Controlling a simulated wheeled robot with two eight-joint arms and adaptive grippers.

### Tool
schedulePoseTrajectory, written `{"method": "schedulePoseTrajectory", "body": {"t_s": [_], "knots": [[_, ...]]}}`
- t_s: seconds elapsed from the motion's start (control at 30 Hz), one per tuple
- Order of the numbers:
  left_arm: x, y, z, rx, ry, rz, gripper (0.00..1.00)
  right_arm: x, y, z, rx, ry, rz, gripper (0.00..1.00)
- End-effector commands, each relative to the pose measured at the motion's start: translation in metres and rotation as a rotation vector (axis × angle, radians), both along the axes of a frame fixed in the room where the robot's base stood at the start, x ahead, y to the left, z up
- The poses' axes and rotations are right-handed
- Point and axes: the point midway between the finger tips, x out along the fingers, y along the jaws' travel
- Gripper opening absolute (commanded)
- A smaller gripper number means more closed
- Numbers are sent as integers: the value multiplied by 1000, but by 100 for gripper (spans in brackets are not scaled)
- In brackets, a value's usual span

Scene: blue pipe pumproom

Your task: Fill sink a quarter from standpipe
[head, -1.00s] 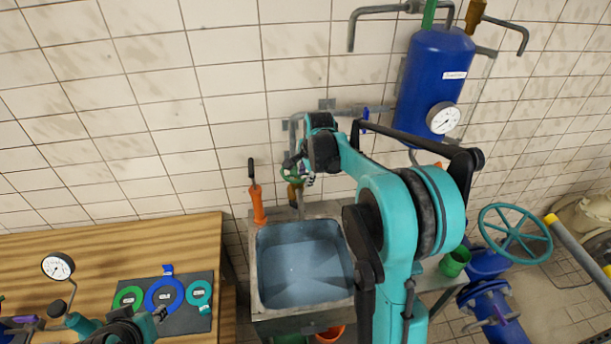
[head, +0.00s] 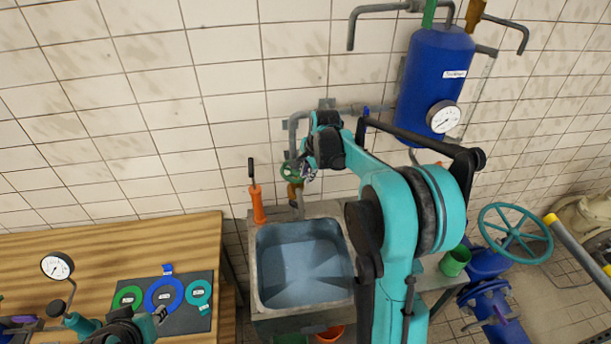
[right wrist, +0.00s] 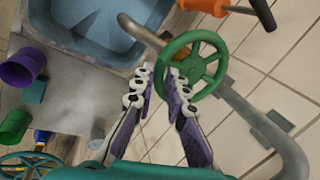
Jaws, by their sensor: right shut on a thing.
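The steel sink (head: 254,285) stands against the tiled wall with a blue-grey inside; I cannot tell how much water is in it. Behind it a grey standpipe (head: 292,130) comes down the wall to a tap with a green handwheel (head: 288,172). My right gripper (head: 306,172) is at the handwheel, partly hidden by its own wrist. In the right wrist view its purple fingers (right wrist: 160,76) are shut on the rim of the green handwheel (right wrist: 200,50). My left gripper (head: 158,314) is over the wooden table at lower left, its jaws too small to judge.
An orange-handled tool (head: 257,205) stands at the sink's back left corner. A green cup (head: 455,262) is on the right ledge. A blue tank (head: 430,85) with a gauge hangs above, and a teal wheel (head: 515,233) is at right. The wooden table (head: 90,250) holds coloured rings.

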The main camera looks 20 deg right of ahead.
Motion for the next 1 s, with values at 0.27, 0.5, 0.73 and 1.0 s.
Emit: {"method": "schedulePoseTrajectory", "body": {"t_s": [0.27, 0.5, 0.73, 1.0], "knots": [[0, 0, -6, 0, 0, 0, 32, 4, -13, -1, -1, -1, 188, 0], [0, 0, -9, 0, 0, 0, 32, 8, -19, 0, -2, -2, 321, 0], [0, 0, -10, 0, 0, 0, 32, 10, -23, 0, -3, -1, 385, 0], [0, 0, -10, 0, 0, 0, 32, 10, -23, 1, -3, -2, 399, 0]]}}
